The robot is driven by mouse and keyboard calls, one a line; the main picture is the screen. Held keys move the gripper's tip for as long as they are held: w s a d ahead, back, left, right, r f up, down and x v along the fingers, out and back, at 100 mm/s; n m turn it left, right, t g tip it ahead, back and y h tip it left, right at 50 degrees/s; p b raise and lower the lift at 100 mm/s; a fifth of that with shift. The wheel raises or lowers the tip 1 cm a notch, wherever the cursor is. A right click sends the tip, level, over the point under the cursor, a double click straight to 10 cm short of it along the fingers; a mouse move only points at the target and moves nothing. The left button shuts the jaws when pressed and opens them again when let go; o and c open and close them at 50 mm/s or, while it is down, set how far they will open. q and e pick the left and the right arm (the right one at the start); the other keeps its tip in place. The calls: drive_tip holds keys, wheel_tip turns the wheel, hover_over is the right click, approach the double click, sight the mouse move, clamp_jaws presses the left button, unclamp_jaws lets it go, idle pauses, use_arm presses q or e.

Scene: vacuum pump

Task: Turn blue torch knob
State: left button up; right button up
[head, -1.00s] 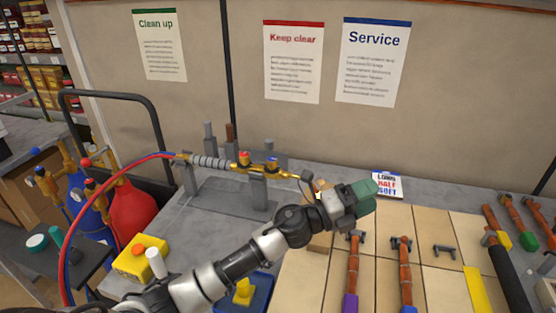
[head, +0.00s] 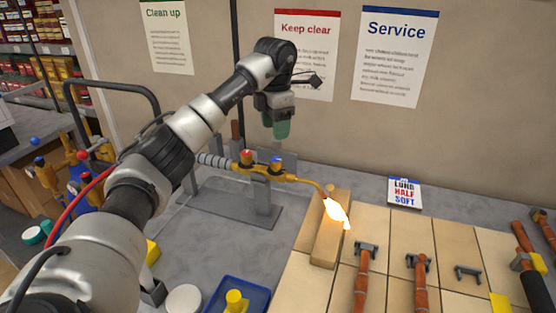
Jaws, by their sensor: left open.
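The brass torch (head: 262,169) lies across a grey stand, with its grey ribbed handle to the left. The blue torch knob (head: 276,160) sits on the torch's top, to the right of a red knob (head: 246,154). A bright flame (head: 336,211) comes from the torch tip. My left gripper (head: 281,131) points down with its green fingers just above the blue knob, apart from it as far as I can see. It is open and empty, though the gap between its fingers is hard to make out. My right gripper is out of view.
A wooden block (head: 327,246) stands by the flame on the tiled work surface. A small sign (head: 404,193), copper pipes on brackets (head: 417,285) and a blue tray (head: 236,297) are nearby. My left arm covers much of the left side.

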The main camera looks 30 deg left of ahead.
sight(276, 159)
use_arm(q)
wheel_tip(276, 159, down, 10)
drive_tip(key=shift+d+f+p, duration=0.1)
drive_tip(key=shift+p, duration=1)
drive_tip(key=c, duration=0.9)
drive_tip(key=shift+c, duration=0.2)
drive_tip(key=shift+n, duration=0.4)
drive_tip(key=n, duration=0.3)
drive_tip(key=shift+n, duration=0.3)
drive_tip(key=shift+n+p, duration=0.4)
drive_tip(key=shift+n, duration=1.9)
